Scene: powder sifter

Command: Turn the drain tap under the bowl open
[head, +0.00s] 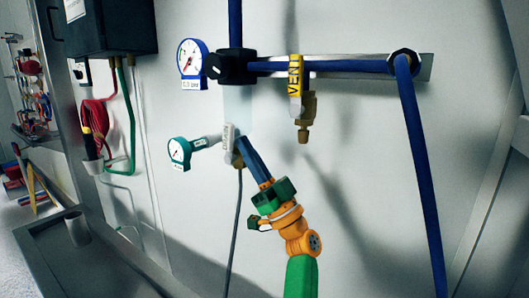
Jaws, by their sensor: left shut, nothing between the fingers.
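The black regulator head (237,67) is on the wall with a pale, clear-looking bowl (237,103) under it. Below the bowl is the drain tap, with a white labelled handle (228,138) standing nearly upright. A grey tube runs down from the tap. My left gripper (243,144) has its blue fingers shut with nothing between them. Its tips are right beside the tap handle, on its right side, and hide part of the tap body. I cannot tell whether they touch the handle. My right gripper is not in view.
A green-rimmed gauge (180,151) sits left of the tap, and a blue-rimmed gauge (192,58) above. A yellow VENT valve (295,77) hangs from the rail at right. A thick blue hose (424,165) drops at far right. A cup (77,228) stands lower left.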

